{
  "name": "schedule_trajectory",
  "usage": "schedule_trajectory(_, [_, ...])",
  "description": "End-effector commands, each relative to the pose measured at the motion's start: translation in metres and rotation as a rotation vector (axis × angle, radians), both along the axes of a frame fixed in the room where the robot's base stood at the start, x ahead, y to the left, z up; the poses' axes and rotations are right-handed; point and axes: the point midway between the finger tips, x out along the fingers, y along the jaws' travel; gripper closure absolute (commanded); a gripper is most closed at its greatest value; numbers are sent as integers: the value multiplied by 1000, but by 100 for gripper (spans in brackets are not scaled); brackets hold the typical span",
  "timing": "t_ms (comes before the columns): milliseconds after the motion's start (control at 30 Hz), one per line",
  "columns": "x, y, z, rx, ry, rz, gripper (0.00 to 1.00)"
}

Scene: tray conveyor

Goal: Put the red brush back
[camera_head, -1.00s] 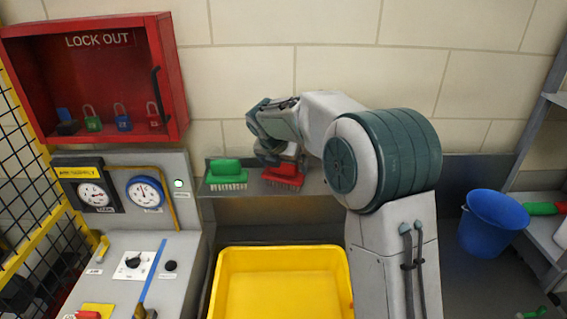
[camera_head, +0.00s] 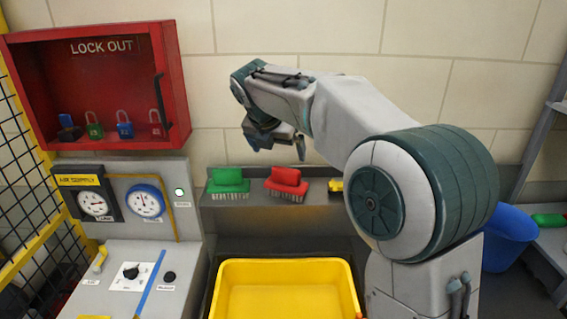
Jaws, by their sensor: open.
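The red brush (camera_head: 287,183) sits on the grey shelf (camera_head: 318,196) against the wall, bristles down. It stands just right of the green brush (camera_head: 228,182), with a small gap between them. My gripper (camera_head: 277,146) is open and empty. It hangs in the air above the red brush and apart from it, in front of the tiled wall.
A yellow item (camera_head: 336,186) lies on the shelf right of the red brush, partly hidden by my arm. A yellow tray (camera_head: 287,264) is below the shelf. The red lockout cabinet (camera_head: 160,75) and gauge panel are left. A blue bucket (camera_head: 508,238) stands right.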

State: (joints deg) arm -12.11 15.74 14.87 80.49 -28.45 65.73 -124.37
Motion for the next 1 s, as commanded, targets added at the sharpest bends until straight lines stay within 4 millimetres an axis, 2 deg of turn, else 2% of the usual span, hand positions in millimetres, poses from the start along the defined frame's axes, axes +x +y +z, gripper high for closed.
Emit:
schedule_trajectory(233, [-6,-1,6,12,-4,-23,1])
schedule_trajectory(367, [-25,-16,7,85,-24,-163,1])
schedule_trajectory(667, [-119,-82,-6,455,-118,-878,1])
schedule_trajectory(867, [-189,-119,-31,720,-179,-1412,1])
schedule_trajectory(1000, [-237,-138,-55,905,-213,-1795,1])
